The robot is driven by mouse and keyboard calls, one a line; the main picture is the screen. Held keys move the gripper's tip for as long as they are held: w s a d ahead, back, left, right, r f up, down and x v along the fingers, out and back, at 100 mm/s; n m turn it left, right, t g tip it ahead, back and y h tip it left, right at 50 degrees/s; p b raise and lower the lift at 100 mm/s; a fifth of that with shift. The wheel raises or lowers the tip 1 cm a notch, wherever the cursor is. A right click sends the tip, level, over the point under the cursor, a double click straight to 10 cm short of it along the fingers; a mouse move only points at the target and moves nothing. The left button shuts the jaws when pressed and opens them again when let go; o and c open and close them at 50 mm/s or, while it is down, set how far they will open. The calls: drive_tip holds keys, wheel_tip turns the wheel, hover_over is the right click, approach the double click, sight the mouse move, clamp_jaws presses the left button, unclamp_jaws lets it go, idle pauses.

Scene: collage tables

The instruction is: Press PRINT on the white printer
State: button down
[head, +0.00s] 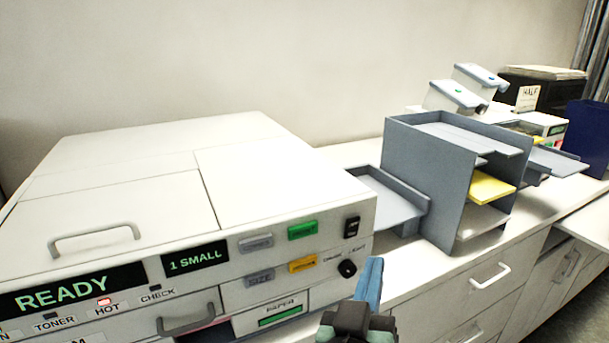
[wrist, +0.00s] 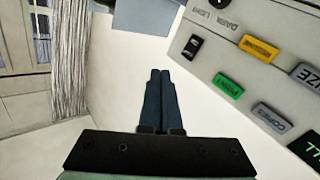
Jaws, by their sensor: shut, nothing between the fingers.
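The white printer (head: 120,160) fills the left of the head view. Its display reads READY, and a small display reads 1 SMALL. The green PRINT button (head: 302,230) is at the upper right of its front panel, above a yellow button (head: 302,264). In the wrist view the green PRINT button (wrist: 228,87) lies right of my fingers, rotated, with the yellow RESUME button (wrist: 259,48) beyond it. My gripper (head: 374,265) is shut and empty, in front of the panel's right end. Its fingertips (wrist: 160,73) appear beside the panel, apart from the button.
Grey COPIES (head: 256,242) and SIZE (head: 260,278) buttons sit left of the coloured ones. A black switch (head: 351,227) and knob (head: 347,268) are at the right. A grey tray rack (head: 425,180) stands on the white counter beyond the printer.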

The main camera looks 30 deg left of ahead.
sight(316, 232)
drive_tip(key=s+a+n+g+p, duration=0.1)
drive_tip(key=s+g+p, duration=0.1)
drive_tip(key=p, duration=0.5)
drive_tip(key=s+a+n+g+p, duration=0.1)
drive_tip(key=s+a+g+p, duration=0.1)
drive_tip(key=p, duration=0.6)
drive_tip(key=shift+r+n+p, duration=0.2)
drive_tip(key=shift+n+p, duration=0.1)
drive_tip(key=shift+n, duration=0.1)
drive_tip(key=shift+a, duration=0.1)
drive_tip(key=shift+w+a+b, duration=0.55)
drive_tip(key=shift+w+a, duration=0.35)
drive_tip(key=shift+a, duration=0.25)
drive_tip(key=shift+w+a+b, duration=0.6)
drive_tip(key=shift+w+a, duration=0.3)
drive_tip(key=shift+a, duration=0.2)
drive_tip(key=shift+w+a+b, duration=0.55)
drive_tip(key=shift+w+a, duration=0.35)
drive_tip(key=shift+a, duration=0.25)
drive_tip(key=shift+w+a, duration=0.25)
drive_tip(key=shift+a, duration=0.05)
